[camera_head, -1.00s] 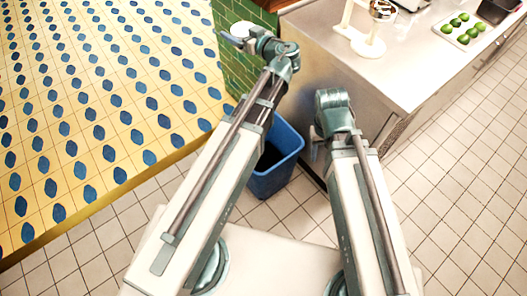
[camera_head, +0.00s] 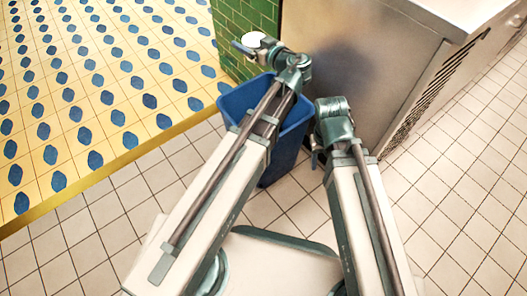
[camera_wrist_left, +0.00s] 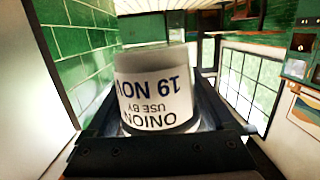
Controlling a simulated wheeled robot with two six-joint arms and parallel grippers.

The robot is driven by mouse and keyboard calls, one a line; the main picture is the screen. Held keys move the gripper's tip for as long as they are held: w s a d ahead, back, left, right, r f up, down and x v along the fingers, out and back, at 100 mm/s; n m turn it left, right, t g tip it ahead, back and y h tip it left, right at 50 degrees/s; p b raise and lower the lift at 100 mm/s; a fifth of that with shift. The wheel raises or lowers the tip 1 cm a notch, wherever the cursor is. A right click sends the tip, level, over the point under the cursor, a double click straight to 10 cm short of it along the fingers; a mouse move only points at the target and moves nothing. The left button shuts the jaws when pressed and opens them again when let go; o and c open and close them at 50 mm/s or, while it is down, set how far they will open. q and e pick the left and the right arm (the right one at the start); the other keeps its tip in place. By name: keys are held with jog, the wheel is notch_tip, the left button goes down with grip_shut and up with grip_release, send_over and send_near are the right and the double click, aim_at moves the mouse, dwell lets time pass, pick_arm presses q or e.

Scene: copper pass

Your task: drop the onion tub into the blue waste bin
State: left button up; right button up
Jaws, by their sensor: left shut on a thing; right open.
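The onion tub (camera_wrist_left: 155,85) fills the middle of the left wrist view, a white tub whose label reads upside down "ONION USE BY 19 NOV". My left gripper (camera_head: 249,47) is shut on it; the tub also shows as a small white round (camera_head: 255,40) in the head view. The blue waste bin (camera_head: 290,163) stands on the floor below, partly hidden behind my left arm. In the head view the tub appears beyond the bin's far rim, near the green wall. My right gripper (camera_head: 316,158) is beside the bin's right side, mostly hidden by its own wrist, with nothing seen in it.
A steel counter (camera_head: 350,65) stands right of the bin, close to my right arm. A green tiled wall (camera_head: 246,20) is behind the bin. A yellow floor area with blue shapes (camera_head: 110,75) lies left. Bare pale tiles (camera_head: 465,190) lie right.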

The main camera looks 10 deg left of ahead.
pick_arm(q)
notch_tip(320, 180, down, 13)
jog(key=d+b, duration=0.1)
jog(key=b, duration=1)
jog(key=shift+d, duration=0.25)
jog(key=shift+f, duration=0.1)
jog(key=shift+f, duration=0.1)
notch_tip(320, 180, down, 6)
jog(key=b, duration=0.6)
jog(key=o, duration=1.6)
jog(key=shift+r, duration=0.2)
